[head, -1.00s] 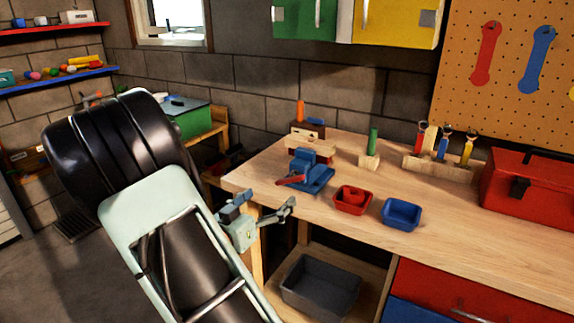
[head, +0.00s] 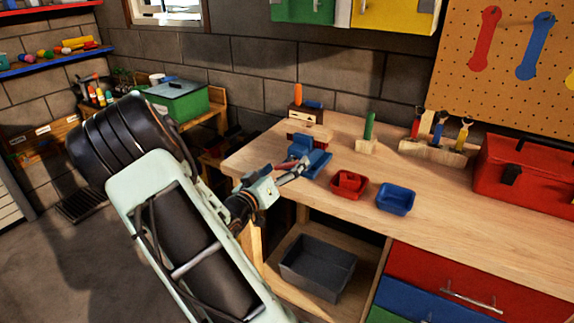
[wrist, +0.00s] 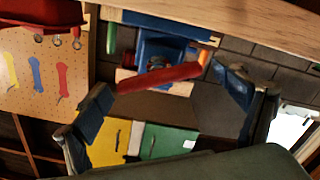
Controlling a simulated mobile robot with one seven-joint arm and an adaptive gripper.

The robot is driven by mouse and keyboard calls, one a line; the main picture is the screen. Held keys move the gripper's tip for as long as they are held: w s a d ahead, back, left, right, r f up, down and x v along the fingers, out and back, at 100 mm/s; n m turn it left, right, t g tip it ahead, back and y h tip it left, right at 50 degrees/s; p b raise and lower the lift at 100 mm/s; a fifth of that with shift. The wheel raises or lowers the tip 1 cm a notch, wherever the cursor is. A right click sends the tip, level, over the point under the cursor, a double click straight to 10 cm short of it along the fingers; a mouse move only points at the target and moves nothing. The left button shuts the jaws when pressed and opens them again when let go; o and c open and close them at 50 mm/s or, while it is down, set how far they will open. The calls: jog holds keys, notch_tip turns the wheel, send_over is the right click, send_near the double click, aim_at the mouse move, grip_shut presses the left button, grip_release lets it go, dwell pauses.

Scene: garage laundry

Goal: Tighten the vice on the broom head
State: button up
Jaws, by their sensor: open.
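The blue vice (head: 318,160) stands at the bench's left end. Its red handle (wrist: 160,78) crosses the middle of the wrist view, in front of the blue vice body (wrist: 165,48). A pale wooden bar (head: 308,132) with dark red below it, seemingly the broom head, is at the vice's far side. I cannot tell whether the jaws touch it. My gripper (wrist: 165,82) is open, with one finger to each side of the red handle in the wrist view. In the head view my gripper (head: 298,169) is at the vice's near side and partly hides the handle.
A red bin (head: 348,185) and a blue bin (head: 396,199) sit right of the vice. A green-handled tool (head: 369,127), a tool rack (head: 430,152) and a red toolbox (head: 520,180) stand farther right. A grey tub (head: 318,268) is on the shelf below.

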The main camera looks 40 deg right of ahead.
jog(key=shift+w+d, duration=0.15)
jog(key=shift+d, duration=0.25)
jog(key=shift+c, duration=0.3)
jog(key=c, duration=1.1)
jog(key=shift+f+b, duration=0.1)
jog(key=shift+b, duration=0.2)
jog(key=m+b, duration=0.4)
jog(key=shift+f+m, duration=0.15)
jog(key=shift+m, duration=0.25)
jog(key=m+b, duration=0.4)
jog(key=shift+m, duration=0.3)
jog(key=shift+b, duration=0.35)
